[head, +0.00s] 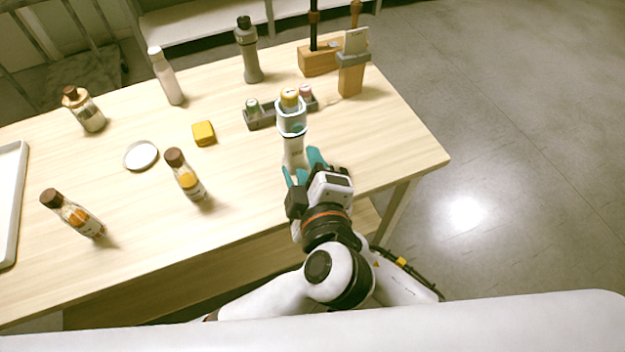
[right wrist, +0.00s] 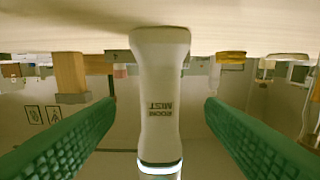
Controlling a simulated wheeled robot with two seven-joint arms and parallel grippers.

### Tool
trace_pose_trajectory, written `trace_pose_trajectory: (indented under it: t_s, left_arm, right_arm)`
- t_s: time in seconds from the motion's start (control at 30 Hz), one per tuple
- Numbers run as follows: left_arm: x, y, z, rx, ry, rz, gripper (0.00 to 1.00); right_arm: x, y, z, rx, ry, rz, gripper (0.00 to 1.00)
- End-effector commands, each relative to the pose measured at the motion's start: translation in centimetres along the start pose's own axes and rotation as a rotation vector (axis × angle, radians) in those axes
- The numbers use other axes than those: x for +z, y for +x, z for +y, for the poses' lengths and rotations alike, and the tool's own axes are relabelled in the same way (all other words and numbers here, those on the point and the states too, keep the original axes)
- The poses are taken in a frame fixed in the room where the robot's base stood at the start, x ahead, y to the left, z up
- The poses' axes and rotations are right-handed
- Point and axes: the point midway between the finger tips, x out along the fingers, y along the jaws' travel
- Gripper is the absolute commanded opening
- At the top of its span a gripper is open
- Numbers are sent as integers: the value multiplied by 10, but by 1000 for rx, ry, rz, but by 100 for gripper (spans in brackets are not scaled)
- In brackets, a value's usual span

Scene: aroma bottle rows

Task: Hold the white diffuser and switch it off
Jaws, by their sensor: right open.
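The white diffuser (head: 294,154) stands upright near the right part of the table, with a pale glowing ring near its top. In the right wrist view the white diffuser (right wrist: 160,95) appears upside down, with inverted "ROOM MIST" lettering and a lit ring (right wrist: 160,168). My right gripper (head: 302,170) is at its lower body. In the wrist view its green fingers (right wrist: 160,105) are open, one on each side of the body, with visible gaps. My left gripper is not in view.
Behind the diffuser is a dark rack (head: 262,119) with small capped bottles. A wooden holder (head: 351,80) and a grey bottle (head: 249,55) stand farther back. Several bottles, a yellow block (head: 203,133) and a round white dish (head: 141,155) are to the left on the table (head: 240,190).

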Motion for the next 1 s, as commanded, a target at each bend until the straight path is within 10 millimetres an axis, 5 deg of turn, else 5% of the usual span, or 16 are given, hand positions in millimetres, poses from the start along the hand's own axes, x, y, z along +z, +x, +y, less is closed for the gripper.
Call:
trace_pose_trajectory:
  t_s: [0.4,0.87,1.0]
  left_arm:
    - [0,0,0,0,0,0,36]
    - [0,0,0,0,0,0,36]
    - [0,0,0,0,0,0,36]
  right_arm:
    - [0,72,1,1,0,0,64]
    - [0,84,0,0,2,-1,64]
    - [0,84,0,0,2,-1,42]
